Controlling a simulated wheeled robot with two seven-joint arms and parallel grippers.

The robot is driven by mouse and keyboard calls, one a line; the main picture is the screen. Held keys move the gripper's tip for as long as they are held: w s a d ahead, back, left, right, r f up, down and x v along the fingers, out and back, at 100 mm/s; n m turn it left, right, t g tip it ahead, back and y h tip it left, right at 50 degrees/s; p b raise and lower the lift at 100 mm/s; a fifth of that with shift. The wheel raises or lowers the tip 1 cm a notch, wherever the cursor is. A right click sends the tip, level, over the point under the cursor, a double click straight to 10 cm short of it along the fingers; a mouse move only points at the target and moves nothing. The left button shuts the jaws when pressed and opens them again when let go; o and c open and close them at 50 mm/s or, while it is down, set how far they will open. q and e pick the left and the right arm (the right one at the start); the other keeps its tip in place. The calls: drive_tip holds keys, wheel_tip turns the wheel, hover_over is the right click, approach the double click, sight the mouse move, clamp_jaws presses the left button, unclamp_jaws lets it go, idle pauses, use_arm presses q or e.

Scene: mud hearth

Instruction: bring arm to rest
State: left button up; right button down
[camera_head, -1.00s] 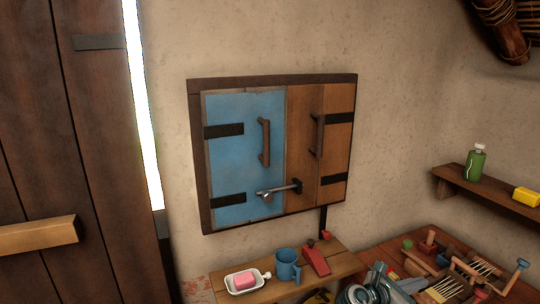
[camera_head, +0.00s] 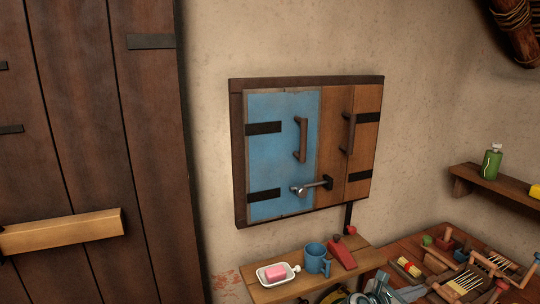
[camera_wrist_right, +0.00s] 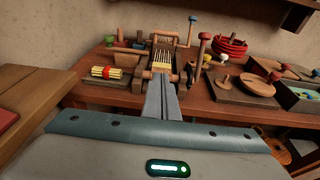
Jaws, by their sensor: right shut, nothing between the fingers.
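My right gripper (camera_head: 381,278) shows at the bottom edge of the head view, beneath the wall cabinet and beside the small shelf. Most of its arm is below the frame. In the right wrist view its two grey fingers (camera_wrist_right: 164,90) lie together, shut and empty. They point toward the red-brown workbench (camera_wrist_right: 130,97); I cannot tell how near they are to it. My left gripper is in neither view.
A wall cabinet (camera_head: 235,150) has a blue door and a brown door, both shut. A small shelf (camera_head: 262,292) holds a soap dish (camera_head: 291,270) with pink soap and a blue mug (camera_head: 316,260). The workbench carries several tools. A plank door (camera_head: 90,150) stands left.

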drive_tip(key=s+a+f+m+y, duration=0.1)
drive_tip(key=s+a+f+y, duration=0.15)
drive_tip(key=f, duration=0.75)
drive_tip(key=s+a+f+y, duration=0.1)
drive_tip(key=s+f+y, duration=0.15)
drive_tip(key=f, duration=0.75)
drive_tip(key=s+a+f+m+y, duration=0.1)
drive_tip(key=s+a+f, duration=0.15)
drive_tip(key=f, duration=0.75)
drive_tip(key=s+a+f+m+g+y, duration=0.1)
drive_tip(key=s+a+f+m+y, duration=0.15)
drive_tip(key=s+f, duration=0.7)
drive_tip(key=s+a+f+m+g+y, duration=0.1)
drive_tip(key=s+a+f+m+y, duration=0.15)
drive_tip(key=s+f, duration=0.65)
drive_tip(key=s+a+f+m+g+y, duration=0.1)
drive_tip(key=s+f+m, duration=0.3)
drive_tip(key=s, duration=0.8)
drive_tip(key=s+a+f+m+g+y, duration=0.1)
drive_tip(key=s+f+m, duration=0.3)
drive_tip(key=s, duration=0.8)
drive_tip(key=s+a+f+m+g+y, duration=0.1)
drive_tip(key=s+f+m, duration=0.4)
drive_tip(key=s, duration=0.6)
drive_tip(key=shift+s+a+f, duration=0.4)
drive_tip(key=shift+a, duration=0.1)
drive_tip(key=shift+s, duration=0.1)
